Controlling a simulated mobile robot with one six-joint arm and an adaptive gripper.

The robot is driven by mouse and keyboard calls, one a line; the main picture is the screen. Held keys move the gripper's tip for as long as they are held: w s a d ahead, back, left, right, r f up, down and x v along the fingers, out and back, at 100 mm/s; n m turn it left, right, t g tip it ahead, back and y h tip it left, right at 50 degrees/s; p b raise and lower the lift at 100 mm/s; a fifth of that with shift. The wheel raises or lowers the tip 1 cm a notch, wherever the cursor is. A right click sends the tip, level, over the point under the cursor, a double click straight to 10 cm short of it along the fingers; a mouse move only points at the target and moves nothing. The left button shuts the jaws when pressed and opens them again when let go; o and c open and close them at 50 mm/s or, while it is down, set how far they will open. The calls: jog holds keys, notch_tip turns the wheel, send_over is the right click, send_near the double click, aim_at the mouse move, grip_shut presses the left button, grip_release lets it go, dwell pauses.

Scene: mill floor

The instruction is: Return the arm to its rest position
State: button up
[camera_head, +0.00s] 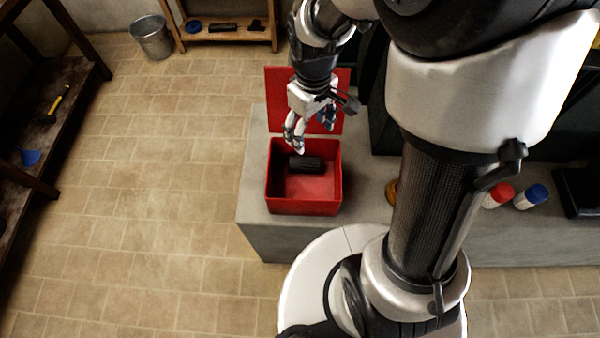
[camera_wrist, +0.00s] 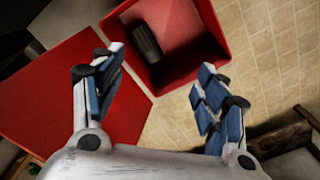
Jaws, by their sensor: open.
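My gripper (camera_head: 309,133) is open and empty above the red box on the grey bench. In the wrist view its two blue-padded fingers (camera_wrist: 155,95) stand wide apart with nothing between them. The red box (camera_head: 304,206) has its lid (camera_head: 279,101) tipped open at the back. A black object (camera_head: 305,164) lies inside the box; it also shows in the wrist view (camera_wrist: 146,42). My arm reaches across the right half of the head view and hides part of the bench.
The grey bench (camera_head: 258,222) holds a red-capped (camera_head: 498,195) and a blue-capped container (camera_head: 531,196) to the right. A metal bucket (camera_head: 152,37) stands on the floor at the back left. Wooden shelving lines the left edge. The tiled floor (camera_head: 150,190) between is clear.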

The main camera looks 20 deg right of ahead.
jog(key=s+r+m+t, duration=0.4)
jog(key=s+r+m, duration=0.1)
jog(key=s+r, duration=1)
jog(key=shift+r+t, duration=0.3)
jog(key=shift+r, duration=0.15)
jog(key=shift+c, duration=0.3)
